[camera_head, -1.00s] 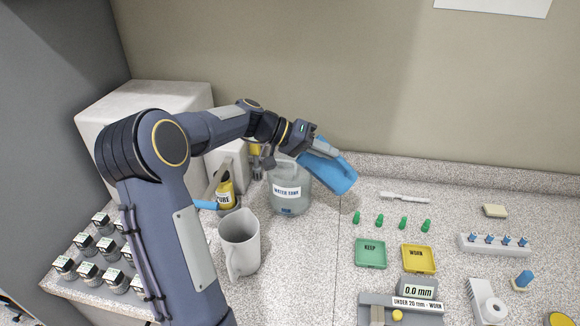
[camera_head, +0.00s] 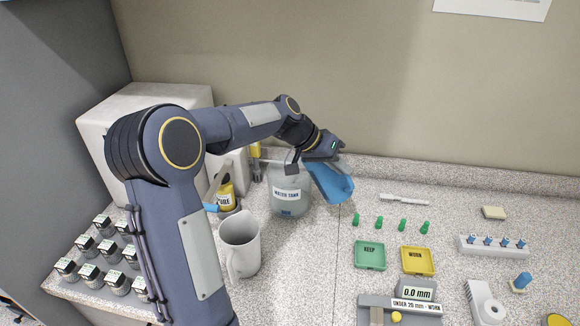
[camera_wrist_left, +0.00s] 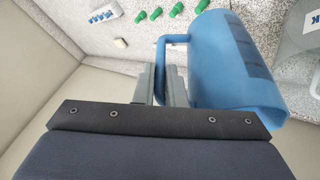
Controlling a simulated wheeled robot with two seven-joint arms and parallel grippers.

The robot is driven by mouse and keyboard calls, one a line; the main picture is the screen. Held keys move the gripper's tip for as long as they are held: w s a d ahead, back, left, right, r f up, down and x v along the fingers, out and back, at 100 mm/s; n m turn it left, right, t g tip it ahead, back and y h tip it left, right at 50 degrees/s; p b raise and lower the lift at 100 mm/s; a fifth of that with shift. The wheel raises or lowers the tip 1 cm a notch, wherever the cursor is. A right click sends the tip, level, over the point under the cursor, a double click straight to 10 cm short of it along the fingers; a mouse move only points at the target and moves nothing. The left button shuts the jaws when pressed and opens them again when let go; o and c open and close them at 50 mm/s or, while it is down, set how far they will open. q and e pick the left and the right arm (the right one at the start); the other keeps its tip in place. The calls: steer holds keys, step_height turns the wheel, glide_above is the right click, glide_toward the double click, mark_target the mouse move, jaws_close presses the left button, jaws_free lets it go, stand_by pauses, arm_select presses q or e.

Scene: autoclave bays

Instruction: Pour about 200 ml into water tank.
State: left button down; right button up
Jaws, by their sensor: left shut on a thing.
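The water tank (camera_head: 289,190) is a grey, translucent round container with a "WATER TANK" label, standing at the back of the counter. My left gripper (camera_head: 337,162) is to the right of the tank and above counter level. It is shut on the handle of a blue jug (camera_head: 331,184). The jug is tilted beside the tank's right side. In the left wrist view the fingers (camera_wrist_left: 163,82) close on the handle of the jug (camera_wrist_left: 228,62), and part of the tank (camera_wrist_left: 299,30) shows at the right edge. The jug's contents and any stream are not visible. My right gripper is not in view.
A white pitcher (camera_head: 240,246) stands in front of the tank. A yellow bottle (camera_head: 227,194) is left of it. Green pegs, a green KEEP tray (camera_head: 370,256) and a yellow WORN tray (camera_head: 418,260) lie to the right. A white box (camera_head: 120,110) is back left.

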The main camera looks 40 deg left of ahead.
arm_select(q)
steer(key=w+d+f+y, duration=0.1)
steer(key=d+f+y, duration=0.1)
steer(key=f, duration=0.3)
steer(key=w+d+f+m+g+y, duration=0.1)
steer(key=d+f+y, duration=0.2)
steer(key=f, duration=0.3)
steer(key=shift+w+d+g+y, duration=0.15)
steer(key=shift+d+g+y, duration=0.15)
steer(key=shift+y, duration=0.1)
stand_by(1.6)
